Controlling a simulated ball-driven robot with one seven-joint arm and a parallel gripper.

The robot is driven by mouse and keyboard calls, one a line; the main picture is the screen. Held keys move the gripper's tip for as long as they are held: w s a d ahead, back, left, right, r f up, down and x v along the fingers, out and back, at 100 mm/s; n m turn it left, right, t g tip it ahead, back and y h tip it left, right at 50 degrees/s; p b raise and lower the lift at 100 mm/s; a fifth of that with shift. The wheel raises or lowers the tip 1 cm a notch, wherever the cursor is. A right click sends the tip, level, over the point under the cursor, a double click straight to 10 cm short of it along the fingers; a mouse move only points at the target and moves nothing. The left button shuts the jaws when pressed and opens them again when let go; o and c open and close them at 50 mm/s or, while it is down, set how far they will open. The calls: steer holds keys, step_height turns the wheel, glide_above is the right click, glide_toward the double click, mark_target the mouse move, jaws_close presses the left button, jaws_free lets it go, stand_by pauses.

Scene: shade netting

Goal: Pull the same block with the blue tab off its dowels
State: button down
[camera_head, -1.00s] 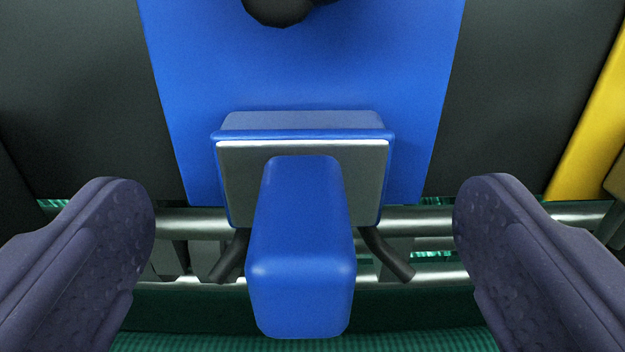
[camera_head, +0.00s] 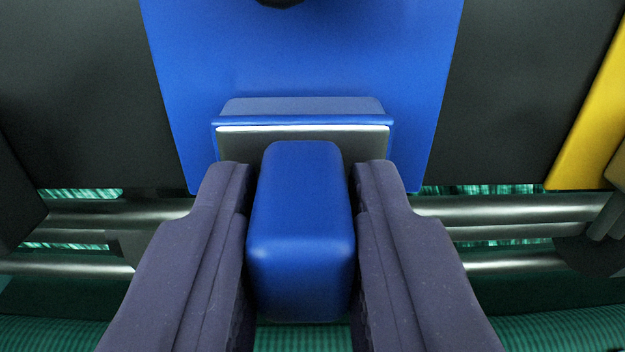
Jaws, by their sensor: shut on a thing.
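The block (camera_head: 302,107) is a grey box with a blue edge, sitting against a blue panel (camera_head: 300,50). Its blue tab (camera_head: 300,230) sticks out from the front face towards the camera. My gripper (camera_head: 302,215) is shut on the blue tab, with one purple finger on each side. The fingers hide the lower part of the block and whatever lies just below it. The dowels cannot be made out in this view.
Metal rails (camera_head: 510,209) run across below the panel, behind my fingers. Dark panels (camera_head: 70,90) flank the blue one, and a yellow panel (camera_head: 592,115) stands at the right. Green netting (camera_head: 560,330) shows along the bottom.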

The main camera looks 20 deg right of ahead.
mark_target(302, 301)
steer(key=shift+v, duration=0.85)
steer(key=shift+v, duration=1.55)
steer(key=v, duration=0.4)
